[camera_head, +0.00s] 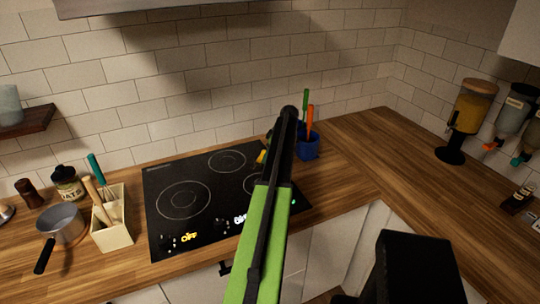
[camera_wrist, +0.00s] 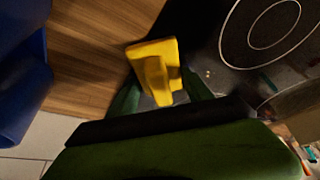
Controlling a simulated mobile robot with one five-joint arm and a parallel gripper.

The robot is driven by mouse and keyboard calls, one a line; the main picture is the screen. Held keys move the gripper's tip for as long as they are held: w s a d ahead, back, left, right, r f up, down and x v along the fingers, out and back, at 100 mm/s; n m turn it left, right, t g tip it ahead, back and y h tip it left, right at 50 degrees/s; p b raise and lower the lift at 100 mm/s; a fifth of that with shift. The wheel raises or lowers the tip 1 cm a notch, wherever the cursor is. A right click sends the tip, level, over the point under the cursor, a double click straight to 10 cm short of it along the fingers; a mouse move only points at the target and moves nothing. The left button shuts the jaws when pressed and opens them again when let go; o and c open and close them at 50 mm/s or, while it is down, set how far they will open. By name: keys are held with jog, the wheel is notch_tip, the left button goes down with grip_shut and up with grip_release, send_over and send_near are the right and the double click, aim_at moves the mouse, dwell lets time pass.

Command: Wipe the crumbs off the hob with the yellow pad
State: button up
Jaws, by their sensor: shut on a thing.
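The black glass hob (camera_head: 205,203) with ring markings lies in the wooden counter; part of it also shows in the wrist view (camera_wrist: 232,95). A few small pale crumbs (camera_wrist: 209,74) lie on its dark surface, right of the pad in the wrist view. My gripper (camera_wrist: 160,93) is shut on the yellow pad (camera_wrist: 153,62), near the hob's edge beside bare wood. In the head view only a sliver of the pad (camera_head: 261,157) shows left of my dark wrist. My arm hides the hob's right part. I cannot tell whether the pad touches the glass.
A blue holder (camera_head: 308,148) with green and orange-handled utensils stands right of my wrist. Left of the hob are a cream utensil box (camera_head: 112,225), a saucepan (camera_head: 62,226) and a jar (camera_head: 67,185). Dispensers (camera_head: 470,115) stand at the right. The counter (camera_head: 370,140) right of the holder is clear.

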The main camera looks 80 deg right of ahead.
aim_at(263, 151)
jog(key=shift+w+a, duration=1.05)
jog(key=shift+w, duration=0.25)
jog(key=shift+w+a, duration=1.1)
jog(key=shift+w, duration=0.25)
jog(key=shift+w+a, duration=1.05)
jog(key=shift+w, duration=0.25)
jog(key=shift+w+d, duration=0.6)
jog(key=shift+d, duration=0.35)
jog(key=shift+s+d, duration=1.15)
jog(key=shift+s, duration=0.3)
jog(key=shift+s+d, duration=1.1)
jog(key=shift+s, duration=0.35)
jog(key=shift+s+d, duration=1.1)
jog(key=shift+s, duration=0.25)
jog(key=shift+w+a+r, duration=0.1)
jog(key=shift+w+a, duration=1.05)
jog(key=shift+w, duration=0.3)
jog(key=shift+w+a, duration=1.15)
jog(key=shift+w, duration=0.25)
jog(key=shift+w+a, duration=1.15)
jog(key=shift+w, duration=0.2)
